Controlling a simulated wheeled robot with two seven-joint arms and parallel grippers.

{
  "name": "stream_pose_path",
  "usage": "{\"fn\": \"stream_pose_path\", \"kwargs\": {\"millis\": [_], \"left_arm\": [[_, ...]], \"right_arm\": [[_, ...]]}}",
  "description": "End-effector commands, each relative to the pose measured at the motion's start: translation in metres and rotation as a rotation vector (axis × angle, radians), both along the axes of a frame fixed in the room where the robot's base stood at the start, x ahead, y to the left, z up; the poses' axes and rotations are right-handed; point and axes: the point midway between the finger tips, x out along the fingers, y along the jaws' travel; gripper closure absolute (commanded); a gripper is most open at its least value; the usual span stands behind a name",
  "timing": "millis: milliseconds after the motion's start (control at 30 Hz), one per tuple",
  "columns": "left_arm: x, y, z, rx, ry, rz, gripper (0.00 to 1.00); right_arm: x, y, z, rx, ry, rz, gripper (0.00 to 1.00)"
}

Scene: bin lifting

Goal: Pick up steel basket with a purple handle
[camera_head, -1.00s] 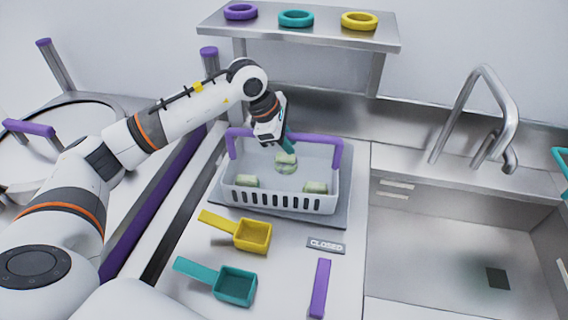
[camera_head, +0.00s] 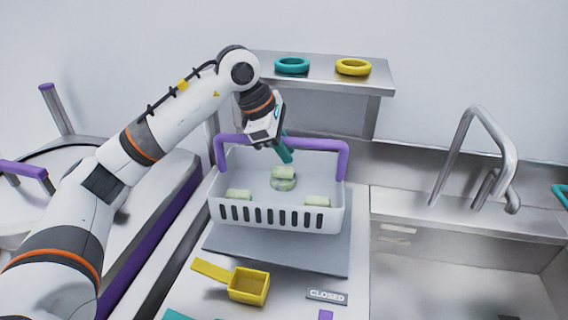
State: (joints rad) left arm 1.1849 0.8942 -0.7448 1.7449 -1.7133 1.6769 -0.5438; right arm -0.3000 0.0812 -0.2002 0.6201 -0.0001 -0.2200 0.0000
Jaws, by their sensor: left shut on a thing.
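The steel basket (camera_head: 335,220) has slots along its front and holds several pale green pieces (camera_head: 283,178). It hangs above a grey mat (camera_head: 275,252), roughly level. Its purple handle (camera_head: 342,158) arches over it. My left gripper (camera_head: 279,147) is over the back middle of the basket, at the handle's top bar, and is shut on the handle; the wrist partly hides the grip. My right gripper is not in view.
A yellow scoop (camera_head: 248,287) and a CLOSED sign (camera_head: 327,296) lie in front of the mat. A shelf (camera_head: 375,84) with a teal ring (camera_head: 292,65) and a yellow ring (camera_head: 353,67) stands behind. A sink with a faucet (camera_head: 478,125) is at the right.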

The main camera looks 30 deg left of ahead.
Motion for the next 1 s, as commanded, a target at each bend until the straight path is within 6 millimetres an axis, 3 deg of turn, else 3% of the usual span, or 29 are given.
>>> {"fn": "stream_pose_path", "kwargs": {"millis": [133,467,667,1000], "left_arm": [[0.0,0.0,0.014,-0.002,-0.005,0.001,1.0],[-0.032,-0.008,0.01,0.0,-0.006,0.0,1.0],[-0.068,-0.017,0.009,0.001,-0.007,-0.002,1.0],[-0.15,-0.039,0.01,0.001,-0.007,-0.001,1.0]], "right_arm": [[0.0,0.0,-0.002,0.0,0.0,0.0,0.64],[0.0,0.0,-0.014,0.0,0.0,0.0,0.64],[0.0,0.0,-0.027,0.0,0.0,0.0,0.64],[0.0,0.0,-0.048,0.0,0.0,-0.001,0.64]]}}
